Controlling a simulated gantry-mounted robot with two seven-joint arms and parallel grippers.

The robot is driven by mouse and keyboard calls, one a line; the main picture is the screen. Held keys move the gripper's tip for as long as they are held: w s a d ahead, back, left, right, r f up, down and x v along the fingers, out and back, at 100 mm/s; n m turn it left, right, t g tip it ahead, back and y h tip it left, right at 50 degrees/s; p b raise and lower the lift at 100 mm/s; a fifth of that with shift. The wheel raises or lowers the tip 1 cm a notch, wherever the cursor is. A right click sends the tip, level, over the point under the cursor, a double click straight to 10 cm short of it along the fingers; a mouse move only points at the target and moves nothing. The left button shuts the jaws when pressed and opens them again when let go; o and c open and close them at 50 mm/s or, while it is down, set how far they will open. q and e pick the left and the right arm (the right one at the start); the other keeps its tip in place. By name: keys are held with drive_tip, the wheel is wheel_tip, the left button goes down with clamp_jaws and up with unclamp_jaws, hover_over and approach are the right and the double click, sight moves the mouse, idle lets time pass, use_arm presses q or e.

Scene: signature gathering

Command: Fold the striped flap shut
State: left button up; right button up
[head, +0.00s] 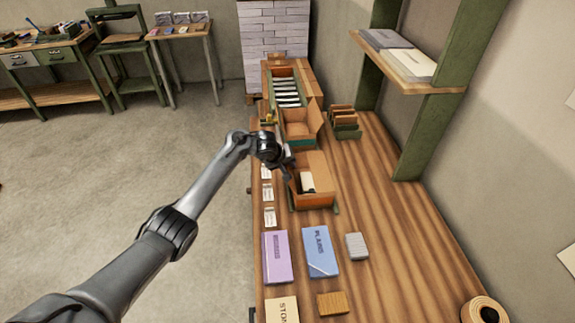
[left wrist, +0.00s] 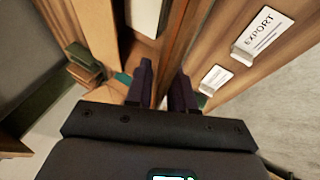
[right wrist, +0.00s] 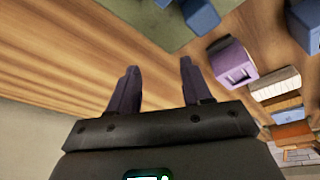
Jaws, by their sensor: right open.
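An open cardboard box (head: 313,196) stands on the bench with a white item (head: 307,182) inside and a panel raised at its back. I cannot make out stripes on any flap. My left gripper (head: 286,166) is at the box's left back edge. In the left wrist view its fingers (left wrist: 164,88) are a small gap apart, with brown and dark edges behind the gap; whether they touch or pinch a flap is unclear. My right gripper (right wrist: 158,82) is open and empty over bare wood in the right wrist view, and is outside the head view.
A second open box (head: 301,132) stands behind. White label cards (head: 269,217), one reading EXPORT (left wrist: 263,30), line the left edge. A purple booklet (head: 276,258), blue booklet (head: 320,251) and grey block (head: 357,246) lie in front.

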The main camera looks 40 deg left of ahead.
use_arm(q)
clamp_jaws()
use_arm(e)
drive_tip(key=shift+a, duration=0.1)
drive_tip(key=shift+r, duration=0.15)
